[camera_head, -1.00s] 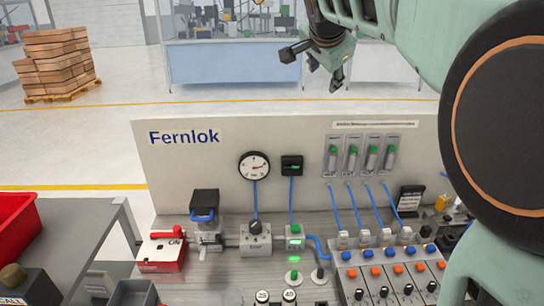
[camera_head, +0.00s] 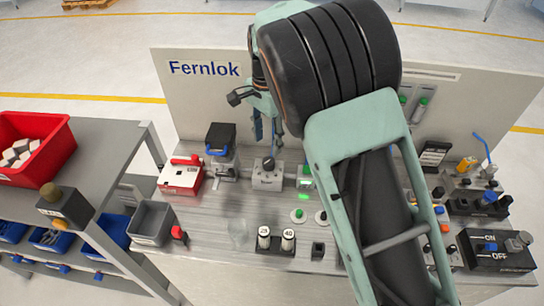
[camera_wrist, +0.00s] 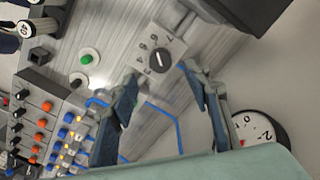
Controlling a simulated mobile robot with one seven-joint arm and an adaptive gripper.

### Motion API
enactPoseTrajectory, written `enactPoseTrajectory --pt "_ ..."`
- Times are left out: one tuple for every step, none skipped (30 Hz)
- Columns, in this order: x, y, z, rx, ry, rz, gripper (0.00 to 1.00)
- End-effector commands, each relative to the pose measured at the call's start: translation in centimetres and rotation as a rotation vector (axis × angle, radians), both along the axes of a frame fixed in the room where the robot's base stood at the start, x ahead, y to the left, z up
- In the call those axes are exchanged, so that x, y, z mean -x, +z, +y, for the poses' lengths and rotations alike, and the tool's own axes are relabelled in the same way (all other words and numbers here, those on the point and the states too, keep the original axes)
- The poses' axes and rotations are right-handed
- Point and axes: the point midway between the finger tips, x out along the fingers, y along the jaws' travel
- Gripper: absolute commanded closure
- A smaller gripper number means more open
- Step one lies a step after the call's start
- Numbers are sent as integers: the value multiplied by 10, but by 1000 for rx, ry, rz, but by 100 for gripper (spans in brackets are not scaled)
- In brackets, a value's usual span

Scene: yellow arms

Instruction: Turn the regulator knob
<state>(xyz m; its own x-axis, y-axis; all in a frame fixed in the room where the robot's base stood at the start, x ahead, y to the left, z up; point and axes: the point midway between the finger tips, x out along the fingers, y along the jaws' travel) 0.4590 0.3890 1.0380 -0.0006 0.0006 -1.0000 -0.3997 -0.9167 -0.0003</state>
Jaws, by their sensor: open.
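The regulator knob (camera_head: 268,163) is a round black knob on a grey block on the bench, in front of the Fernlok back panel. In the wrist view the knob (camera_wrist: 161,58) shows a white pointer line and sits on a plate with markings. My gripper (camera_head: 266,138) points down just above the knob. In the wrist view my gripper (camera_wrist: 160,75) has its two blue fingers spread, with nothing between them. The knob lies just beyond the fingertips, roughly centred between them. I cannot tell the exact gap. The pressure gauge (camera_wrist: 260,133) shows partly behind a finger in the wrist view.
A red-and-white box (camera_head: 181,177) and a black-topped device (camera_head: 220,145) stand left of the knob. A small green-lit unit (camera_head: 305,180) is close on its right. White cylinders (camera_head: 275,240) stand in front. My arm hides much of the panel and bench right of centre.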

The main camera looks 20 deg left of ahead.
Motion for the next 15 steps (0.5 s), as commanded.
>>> enactPoseTrajectory --pt "1 -10 -1 5 0 4 56" --pt "1 -16 -1 4 -1 3 56" --pt "1 -24 -1 4 -2 4 56" --pt "1 -30 -1 4 -2 3 56" --pt "1 -36 -2 5 -2 3 56" --pt "0 -43 -1 4 -1 2 56" --pt "0 -48 -1 4 -1 2 56" --pt "0 -53 -1 3 -1 1 56" --pt "0 -59 -1 3 -2 1 56" --pt "0 -63 -1 3 -2 1 56" --pt "0 -67 -1 2 -2 0 56" --pt "0 -72 -1 2 -2 0 56" --pt "0 -74 -1 2 -2 1 56" --pt "0 -76 -1 1 -2 0 56" --pt "0 -79 -1 0 -2 0 56"
